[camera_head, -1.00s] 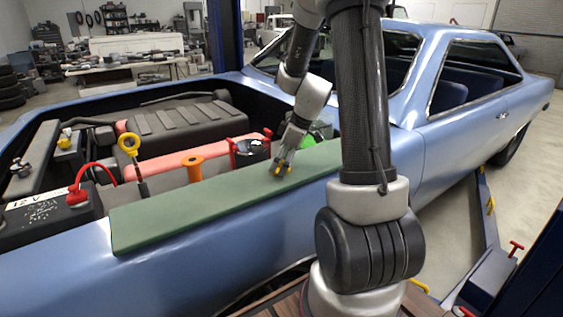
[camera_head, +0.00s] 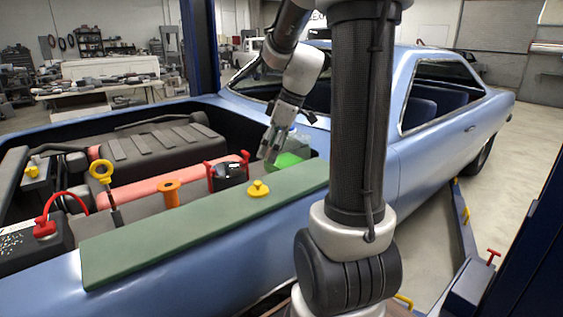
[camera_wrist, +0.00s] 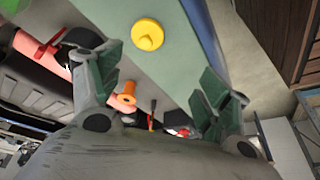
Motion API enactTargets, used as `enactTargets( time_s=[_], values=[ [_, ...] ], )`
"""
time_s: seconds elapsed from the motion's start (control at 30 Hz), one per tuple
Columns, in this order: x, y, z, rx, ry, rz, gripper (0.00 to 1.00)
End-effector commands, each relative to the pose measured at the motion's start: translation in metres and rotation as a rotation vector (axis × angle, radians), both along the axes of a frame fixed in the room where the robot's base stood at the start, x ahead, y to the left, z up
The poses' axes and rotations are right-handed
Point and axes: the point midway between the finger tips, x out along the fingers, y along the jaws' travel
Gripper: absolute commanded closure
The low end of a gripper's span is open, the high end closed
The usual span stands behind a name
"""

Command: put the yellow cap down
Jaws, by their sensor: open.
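The yellow cap (camera_head: 259,188) rests on the green mat (camera_head: 150,238) along the blue car's fender, near the mat's far end. My gripper (camera_head: 270,150) is above and behind the cap, clear of it, with its fingers apart and nothing between them. In the wrist view the cap (camera_wrist: 147,34) lies on the mat beyond the spread fingertips of my gripper (camera_wrist: 160,85), its round top facing the camera.
The open engine bay holds a black part with red clips (camera_head: 228,174), an orange spool-shaped part (camera_head: 170,193), a yellow-ringed dipstick (camera_head: 102,173) and a battery with a red terminal (camera_head: 44,228). A green object (camera_head: 287,161) sits behind the cap. The mat's near half is bare.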

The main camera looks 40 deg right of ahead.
Motion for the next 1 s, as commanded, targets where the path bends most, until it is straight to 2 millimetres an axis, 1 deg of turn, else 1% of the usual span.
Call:
enactTargets(
  time_s=[0.03,0.07,0.1,0.17,0.2,0.3,0.4,0.43,0.5,0.6,1.0],
  values=[
    [-0.015,0.014,0.013,-0.011,0.005,-0.038,0.23],
    [-0.026,0.022,0.019,-0.016,0.013,-0.076,0.23],
    [-0.042,0.032,0.027,-0.023,0.022,-0.132,0.23],
    [-0.068,0.045,0.036,-0.034,0.032,-0.224,0.23],
    [-0.085,0.053,0.041,-0.04,0.036,-0.288,0.23],
    [-0.123,0.064,0.046,-0.044,0.028,-0.442,0.23],
    [-0.151,0.068,0.046,-0.035,0.009,-0.572,0.23],
    [-0.158,0.068,0.045,-0.032,0.003,-0.603,0.23],
    [-0.169,0.069,0.043,-0.022,-0.008,-0.664,0.23],
    [-0.177,0.068,0.041,-0.013,-0.017,-0.716,0.23],
    [-0.179,0.068,0.041,-0.01,-0.018,-0.733,0.23]
  ],
)
